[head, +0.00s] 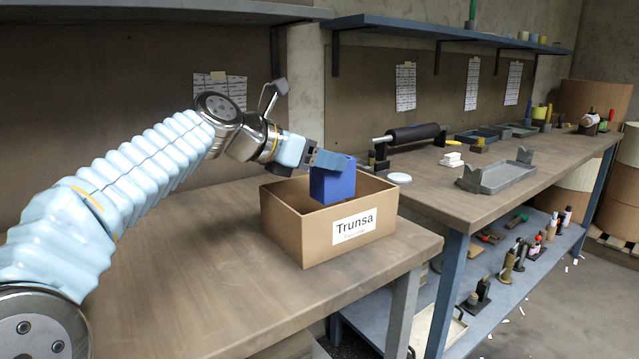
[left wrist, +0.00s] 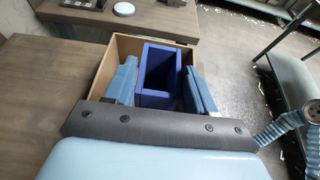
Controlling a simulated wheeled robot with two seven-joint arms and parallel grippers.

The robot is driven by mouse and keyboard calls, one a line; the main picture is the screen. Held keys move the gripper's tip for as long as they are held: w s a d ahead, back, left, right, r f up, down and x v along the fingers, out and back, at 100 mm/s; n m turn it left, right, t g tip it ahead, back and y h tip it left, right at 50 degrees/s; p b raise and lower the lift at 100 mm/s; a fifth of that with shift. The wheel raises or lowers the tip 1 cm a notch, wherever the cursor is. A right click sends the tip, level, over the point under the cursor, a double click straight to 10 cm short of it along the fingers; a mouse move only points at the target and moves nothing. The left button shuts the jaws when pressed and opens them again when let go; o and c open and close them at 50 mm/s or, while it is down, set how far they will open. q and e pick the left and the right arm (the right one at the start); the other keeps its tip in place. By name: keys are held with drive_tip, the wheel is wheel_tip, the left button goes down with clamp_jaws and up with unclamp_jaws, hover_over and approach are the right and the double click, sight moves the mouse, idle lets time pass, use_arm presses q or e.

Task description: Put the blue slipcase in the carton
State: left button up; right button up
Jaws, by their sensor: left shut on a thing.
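The blue slipcase (head: 332,185) is a dark blue, box-like case. In the left wrist view the slipcase (left wrist: 158,98) shows an open, hollow side. My left gripper (head: 329,160) is shut on it, with one light blue finger on each side in the left wrist view. The open brown carton (head: 285,228), with a white "Trunsa" label, stands on the near table. The slipcase is held upright within the carton's opening, its bottom near rim height in the head view. Whether it is partly inside is hard to tell. My right gripper is not in view.
The near wooden table (head: 190,275) is bare left of the carton.

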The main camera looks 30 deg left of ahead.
sight(313, 179)
use_arm(q)
drive_tip(key=f, duration=0.1)
drive_tip(key=f+b, duration=0.1)
drive_tip(key=f, duration=0.1)
drive_tip(key=a+f, duration=0.1)
drive_tip(key=shift+w+f, duration=0.2)
drive_tip(key=shift+w, duration=0.2)
drive_tip(key=shift+f, duration=0.1)
drive_tip(key=shift+f+b, duration=0.45)
drive_tip(key=shift+f, duration=0.25)
drive_tip(key=o, duration=1)
drive_tip(key=shift+f, duration=0.2)
drive_tip(key=shift+r, duration=0.25)
drive_tip(key=shift+r+p, duration=0.4)
drive_tip(key=shift+r, duration=0.15)
drive_tip(key=v, duration=1.2)
drive_tip(key=shift+r, duration=0.15)
